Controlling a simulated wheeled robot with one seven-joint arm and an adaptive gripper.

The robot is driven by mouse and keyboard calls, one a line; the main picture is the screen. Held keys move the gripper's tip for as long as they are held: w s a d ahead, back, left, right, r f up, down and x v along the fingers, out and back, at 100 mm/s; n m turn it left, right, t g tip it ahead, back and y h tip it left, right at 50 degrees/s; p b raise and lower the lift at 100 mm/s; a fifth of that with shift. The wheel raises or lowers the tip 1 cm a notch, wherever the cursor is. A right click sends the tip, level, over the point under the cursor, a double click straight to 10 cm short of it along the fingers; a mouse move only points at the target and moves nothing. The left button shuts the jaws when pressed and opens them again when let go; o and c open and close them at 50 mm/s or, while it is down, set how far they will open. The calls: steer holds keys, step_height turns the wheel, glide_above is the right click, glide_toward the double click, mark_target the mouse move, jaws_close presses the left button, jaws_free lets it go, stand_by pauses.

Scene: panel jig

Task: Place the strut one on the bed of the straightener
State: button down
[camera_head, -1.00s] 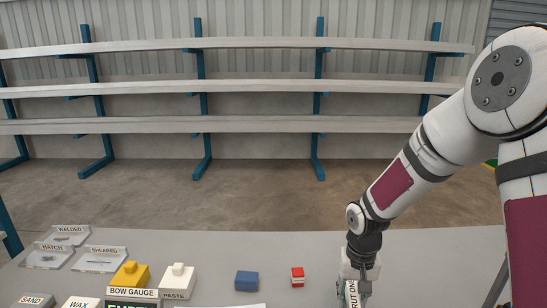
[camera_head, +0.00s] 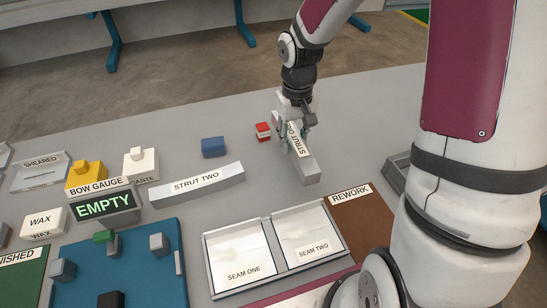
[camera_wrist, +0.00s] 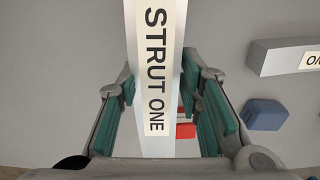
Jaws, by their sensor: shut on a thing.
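Strut one (camera_head: 309,171) is a light grey bar with a white label reading STRUT ONE, right of the table's middle in the head view. My gripper (camera_head: 295,133) is over its far part, shut on it with a finger on each side. In the wrist view strut one (camera_wrist: 155,60) runs lengthwise between the teal finger pads of my gripper (camera_wrist: 160,115). I cannot tell whether the bar touches the table or is just above it. No thing labelled as the straightener shows; a grey piece (camera_head: 398,172) at the right is partly hidden behind my arm.
Strut two (camera_head: 197,186) lies left of strut one. A blue block (camera_head: 213,147) and a red-and-white block (camera_head: 263,131) stand close by. Nearer are the SEAM trays (camera_head: 240,257), the brown REWORK area (camera_head: 362,217) and a blue jig plate (camera_head: 145,270) with an EMPTY sign (camera_head: 104,206).

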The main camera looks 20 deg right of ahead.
mark_target(291, 165)
steer(key=shift+f+b, duration=0.35)
steer(key=shift+f, duration=2.95)
steer(key=shift+f, duration=0.1)
steer(key=c, duration=1.1)
jaws_free()
